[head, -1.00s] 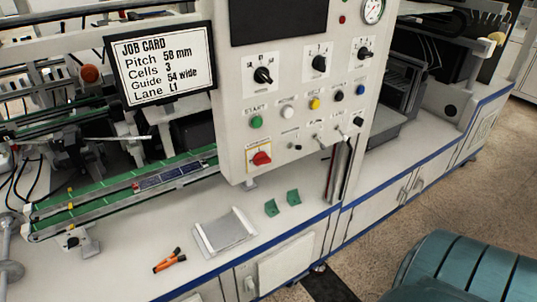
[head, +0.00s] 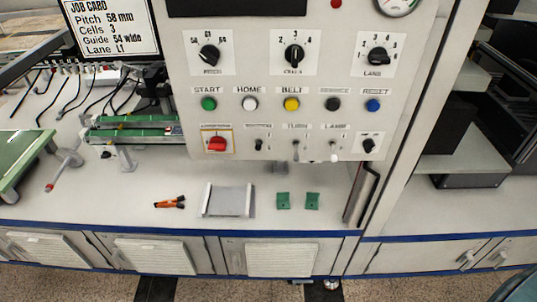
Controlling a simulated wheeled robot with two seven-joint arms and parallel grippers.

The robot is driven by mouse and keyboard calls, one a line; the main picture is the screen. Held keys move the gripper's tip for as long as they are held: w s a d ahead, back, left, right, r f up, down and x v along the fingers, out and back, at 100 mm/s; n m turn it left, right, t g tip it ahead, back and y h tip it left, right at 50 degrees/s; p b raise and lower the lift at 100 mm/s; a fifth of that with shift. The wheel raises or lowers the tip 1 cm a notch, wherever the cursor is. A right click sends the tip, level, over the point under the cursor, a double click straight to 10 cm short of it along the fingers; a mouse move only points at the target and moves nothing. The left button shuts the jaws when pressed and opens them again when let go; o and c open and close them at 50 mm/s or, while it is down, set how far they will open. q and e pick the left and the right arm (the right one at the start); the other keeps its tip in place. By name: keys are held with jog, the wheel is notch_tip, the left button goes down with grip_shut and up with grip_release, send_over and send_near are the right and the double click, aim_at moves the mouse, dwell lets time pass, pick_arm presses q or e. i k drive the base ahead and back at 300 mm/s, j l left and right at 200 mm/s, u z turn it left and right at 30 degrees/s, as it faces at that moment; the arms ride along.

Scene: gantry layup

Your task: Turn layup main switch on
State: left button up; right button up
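The red rotary switch (head: 217,143) sits on a yellow-edged plate at the lower left of the pale control panel (head: 270,75). Its label is too small to read surely, and I cannot tell from its handle whether it is on or off. Neither of my grippers shows in the head view.
Above the switch are a green START button (head: 209,104), other buttons and three black knobs; small toggles (head: 297,144) lie to its right. Below, a grey tray (head: 228,201), orange-handled tool (head: 170,204) and two green pieces (head: 283,201) lie on the white bench. A job card screen (head: 112,30) stands left.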

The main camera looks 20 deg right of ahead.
aim_at(216, 143)
jog(key=k+l, duration=0.1)
jog(key=l, duration=0.3)
jog(key=k+l, duration=0.15)
jog(key=l, duration=0.3)
jog(key=k+l, duration=0.1)
jog(key=l, duration=0.3)
